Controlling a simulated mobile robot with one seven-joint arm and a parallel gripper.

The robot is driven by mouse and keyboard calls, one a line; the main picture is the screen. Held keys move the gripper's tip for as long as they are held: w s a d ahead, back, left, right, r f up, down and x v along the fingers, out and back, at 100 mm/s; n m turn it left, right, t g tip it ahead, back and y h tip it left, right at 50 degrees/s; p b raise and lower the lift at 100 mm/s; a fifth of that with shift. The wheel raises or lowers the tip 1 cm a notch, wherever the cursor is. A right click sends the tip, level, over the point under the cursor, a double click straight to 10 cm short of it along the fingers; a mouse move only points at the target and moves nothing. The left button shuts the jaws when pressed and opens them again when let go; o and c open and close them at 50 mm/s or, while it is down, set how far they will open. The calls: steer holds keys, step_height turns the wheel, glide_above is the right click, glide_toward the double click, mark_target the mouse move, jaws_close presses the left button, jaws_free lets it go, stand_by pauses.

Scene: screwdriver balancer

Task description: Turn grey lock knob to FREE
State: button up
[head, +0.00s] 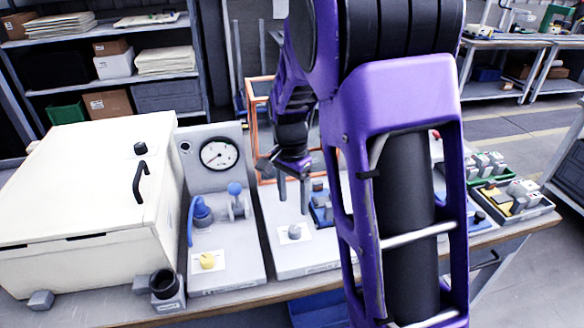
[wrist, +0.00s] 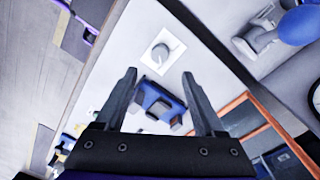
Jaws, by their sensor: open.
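The grey lock knob (head: 294,232) sits on a white label plate on the light grey balancer base. It also shows in the wrist view (wrist: 161,52), just beyond and between my fingertips, with a pointer mark on it. The label's lettering is too small to read, so I cannot tell which position the knob is at. My gripper (head: 293,202) is open and empty, fingers pointing down above the base, behind and above the knob in the head view. It is apart from the knob. The fingers also show in the wrist view (wrist: 159,75).
A blue block-like part (head: 321,207) stands beside the knob, between my fingers in the wrist view. An orange frame (head: 262,130) rises behind. My purple arm hides the area right of the knob.

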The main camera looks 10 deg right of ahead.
step_height(320, 180, up, 8)
steer(key=shift+w+a+r+p, duration=0.15)
steer(key=shift+r+p, duration=0.05)
steer(key=shift+p, duration=0.2)
